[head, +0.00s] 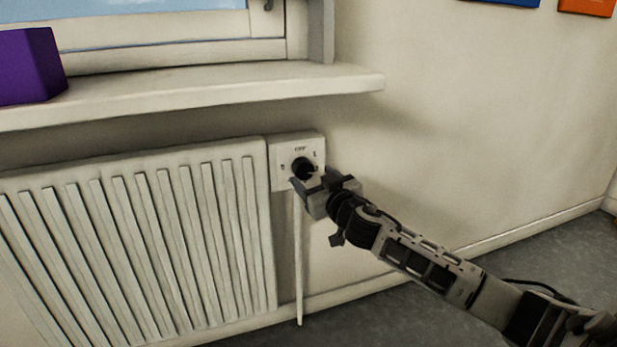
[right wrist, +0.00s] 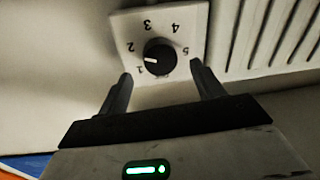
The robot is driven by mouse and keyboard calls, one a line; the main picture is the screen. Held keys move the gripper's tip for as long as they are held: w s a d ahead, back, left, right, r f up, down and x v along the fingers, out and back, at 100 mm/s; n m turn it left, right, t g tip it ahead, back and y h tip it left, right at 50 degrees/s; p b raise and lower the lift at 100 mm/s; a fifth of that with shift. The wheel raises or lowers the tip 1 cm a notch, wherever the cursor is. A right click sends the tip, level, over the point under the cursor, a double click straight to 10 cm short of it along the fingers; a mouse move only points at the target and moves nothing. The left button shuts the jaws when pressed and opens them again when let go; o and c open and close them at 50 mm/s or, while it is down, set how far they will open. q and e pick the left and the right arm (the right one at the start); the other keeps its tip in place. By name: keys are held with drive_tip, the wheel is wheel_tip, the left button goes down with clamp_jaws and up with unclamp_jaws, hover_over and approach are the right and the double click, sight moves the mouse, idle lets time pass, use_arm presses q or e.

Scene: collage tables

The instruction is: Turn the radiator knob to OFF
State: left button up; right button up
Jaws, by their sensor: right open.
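The black round radiator knob (head: 302,167) sits on a white plate (head: 283,151) on the wall, right of the radiator. In the right wrist view, the knob (right wrist: 160,57) appears upside down among numbers 1 to 5. Its white mark points left, between 1 and 2. My right gripper (head: 313,186) is open just in front of the knob. In the right wrist view, its fingertips (right wrist: 161,72) lie to either side, with gaps to the knob. The OFF label cannot be made out there. My left gripper is not in view.
The ribbed white radiator (head: 140,245) stands left of the plate. A window sill (head: 200,92) juts out above, with a purple object (head: 28,66) on it. A thin pipe (head: 298,255) runs down below the plate.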

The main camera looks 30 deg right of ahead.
sight(306, 170)
drive_tip(key=w, duration=0.3)
drive_tip(key=shift+d, duration=0.15)
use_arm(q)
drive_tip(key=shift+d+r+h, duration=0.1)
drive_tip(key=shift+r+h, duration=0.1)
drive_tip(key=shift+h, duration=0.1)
use_arm(e)
drive_tip(key=shift+w, duration=0.3)
drive_tip(key=c, duration=1)
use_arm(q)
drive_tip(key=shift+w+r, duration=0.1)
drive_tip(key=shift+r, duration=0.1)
